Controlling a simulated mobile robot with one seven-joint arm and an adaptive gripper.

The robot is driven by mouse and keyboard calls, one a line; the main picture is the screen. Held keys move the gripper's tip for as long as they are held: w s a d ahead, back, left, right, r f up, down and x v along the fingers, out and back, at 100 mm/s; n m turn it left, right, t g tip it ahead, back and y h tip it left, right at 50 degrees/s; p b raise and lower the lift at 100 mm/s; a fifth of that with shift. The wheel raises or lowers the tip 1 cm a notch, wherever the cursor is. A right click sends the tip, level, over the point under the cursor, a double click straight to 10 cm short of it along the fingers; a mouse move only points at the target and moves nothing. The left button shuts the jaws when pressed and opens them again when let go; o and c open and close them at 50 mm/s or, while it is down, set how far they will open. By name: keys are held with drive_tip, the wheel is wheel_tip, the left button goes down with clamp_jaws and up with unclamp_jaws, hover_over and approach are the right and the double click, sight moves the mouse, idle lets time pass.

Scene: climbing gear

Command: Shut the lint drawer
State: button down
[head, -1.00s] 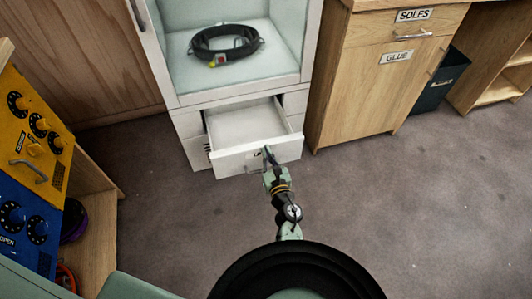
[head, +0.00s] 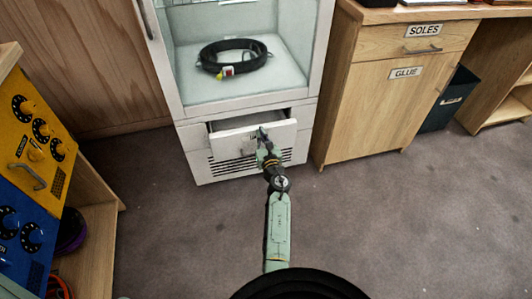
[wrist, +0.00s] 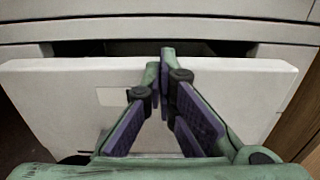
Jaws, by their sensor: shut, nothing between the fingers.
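The lint drawer (head: 230,140) is a white drawer low in the white cabinet, below the glass-fronted compartment. It stands partly out, with a dark gap behind its front. My gripper (head: 262,132) is shut and empty at the right part of the drawer front. In the wrist view the drawer front (wrist: 50,95) spans the picture, with a dark opening above its top edge. There my gripper (wrist: 160,60) has its fingertips together at the front's upper edge, seemingly against it. A pale label on the front is partly hidden behind the fingers.
The white cabinet (head: 175,110) holds a coiled black cable (head: 235,55) above the drawer. A wooden cabinet (head: 370,100) marked SOLES and GLUE stands close on the right. A yellow and blue control panel (head: 35,150) is at the left. The floor in front is clear.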

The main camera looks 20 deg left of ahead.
sight(258, 127)
drive_tip(key=shift+b+x, duration=0.55)
drive_tip(key=shift+x, duration=1.6)
